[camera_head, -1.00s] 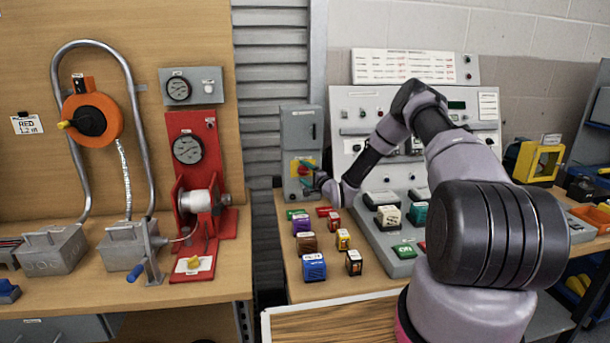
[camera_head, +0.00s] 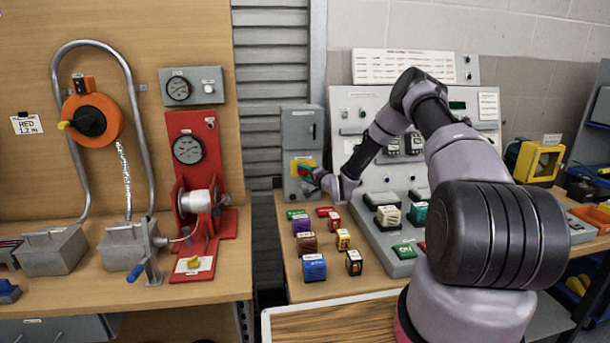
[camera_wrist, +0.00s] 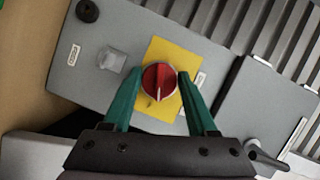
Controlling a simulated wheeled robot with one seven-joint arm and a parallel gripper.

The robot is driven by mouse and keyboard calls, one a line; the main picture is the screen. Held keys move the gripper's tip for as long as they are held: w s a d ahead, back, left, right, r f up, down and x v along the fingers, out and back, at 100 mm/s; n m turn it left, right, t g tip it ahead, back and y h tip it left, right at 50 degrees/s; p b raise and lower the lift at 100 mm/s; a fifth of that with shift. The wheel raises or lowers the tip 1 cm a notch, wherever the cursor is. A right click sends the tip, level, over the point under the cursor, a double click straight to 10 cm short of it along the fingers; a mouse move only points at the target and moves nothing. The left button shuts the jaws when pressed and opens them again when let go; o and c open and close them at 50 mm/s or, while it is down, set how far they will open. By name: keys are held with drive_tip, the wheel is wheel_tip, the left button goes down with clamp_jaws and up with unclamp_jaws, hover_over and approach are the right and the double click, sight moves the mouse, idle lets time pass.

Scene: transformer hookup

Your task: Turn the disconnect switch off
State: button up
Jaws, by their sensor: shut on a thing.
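The disconnect switch is a grey wall box (camera_head: 302,127) with a yellow plate and a red rotary knob. In the wrist view the yellow plate (camera_wrist: 160,52) surrounds the red knob (camera_wrist: 157,84), whose pale ridge runs roughly up and down in that picture. My gripper (camera_wrist: 159,74) has its two green fingers on either side of the knob and is shut on it. In the head view my gripper (camera_head: 306,174) is at the front of the box and hides most of the knob. Marks on the plate are too small to read.
A sloped control console (camera_head: 349,105) stands right of the box, close to my arm. Several coloured blocks, among them a blue one (camera_head: 314,267), stand on the bench below. A red gauge stand (camera_head: 187,130) is at the left.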

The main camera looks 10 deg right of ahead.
drive_tip(key=n+g+h, duration=0.1)
drive_tip(key=n, duration=0.2)
drive_tip(key=n+h, duration=0.1)
drive_tip(key=n, duration=0.1)
drive_tip(key=shift+a+n+g+h, duration=0.1)
drive_tip(key=shift+n+g+h, duration=0.2)
drive_tip(key=shift+h, duration=0.1)
drive_tip(key=shift+n+h, duration=0.5)
drive_tip(key=shift+n, duration=0.4)
drive_tip(key=shift+n+h, duration=1.1)
drive_tip(key=shift+n, duration=0.2)
drive_tip(key=o, duration=1.4)
drive_tip(key=shift+c, duration=0.2)
